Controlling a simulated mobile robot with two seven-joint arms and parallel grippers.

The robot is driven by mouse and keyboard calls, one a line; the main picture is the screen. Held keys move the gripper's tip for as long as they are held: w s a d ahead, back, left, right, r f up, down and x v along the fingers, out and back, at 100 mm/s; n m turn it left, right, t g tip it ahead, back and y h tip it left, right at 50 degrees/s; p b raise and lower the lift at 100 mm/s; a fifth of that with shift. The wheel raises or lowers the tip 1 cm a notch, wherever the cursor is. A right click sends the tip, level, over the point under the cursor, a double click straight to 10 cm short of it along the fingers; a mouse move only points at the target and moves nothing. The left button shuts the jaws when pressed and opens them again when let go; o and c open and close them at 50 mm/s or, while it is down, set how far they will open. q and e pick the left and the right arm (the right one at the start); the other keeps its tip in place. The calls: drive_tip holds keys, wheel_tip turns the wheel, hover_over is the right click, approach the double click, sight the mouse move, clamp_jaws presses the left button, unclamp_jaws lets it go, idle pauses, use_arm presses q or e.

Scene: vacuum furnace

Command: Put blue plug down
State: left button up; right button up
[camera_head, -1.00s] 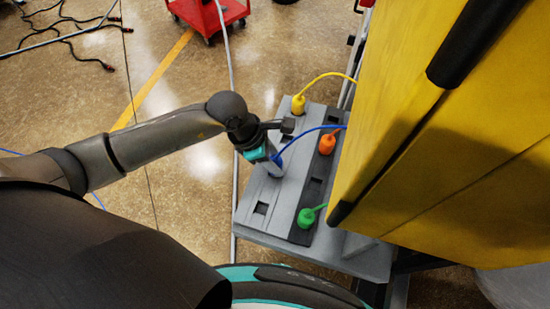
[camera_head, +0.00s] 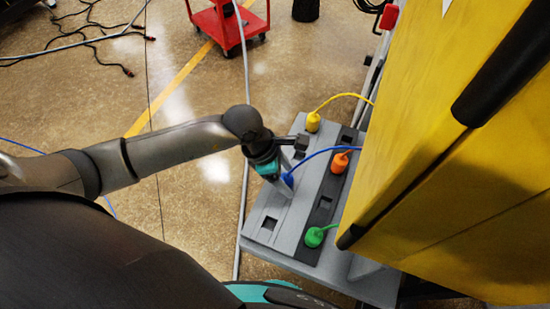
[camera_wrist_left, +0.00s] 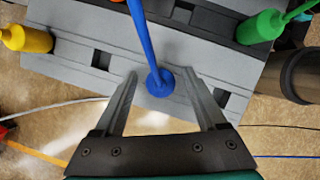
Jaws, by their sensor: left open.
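The blue plug (camera_head: 288,180) is at the left part of the grey socket board (camera_head: 262,232) in the camera_head view, its blue cable running right toward the yellow cabinet. In the left wrist view the blue plug (camera_wrist_left: 160,84) appears as a round blue end with its cable, between the open fingers and apart from both. My left gripper (camera_head: 282,184) is over the board; it also shows in the left wrist view (camera_wrist_left: 160,76), open. The plug's lower end is hidden, so I cannot tell how deep it sits. My right gripper is not in view.
A yellow plug (camera_head: 313,121), an orange plug (camera_head: 339,162) and a green plug (camera_head: 314,237) stand in the board. Empty square sockets show, one at the near left (camera_head: 269,224). The yellow cabinet (camera_head: 415,110) rises close on the right. A red cart (camera_head: 228,22) stands beyond.

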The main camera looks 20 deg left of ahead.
use_arm(q)
drive_tip(key=v, duration=1.1)
drive_tip(key=shift+a+r, duration=0.2)
drive_tip(key=shift+r, duration=0.15)
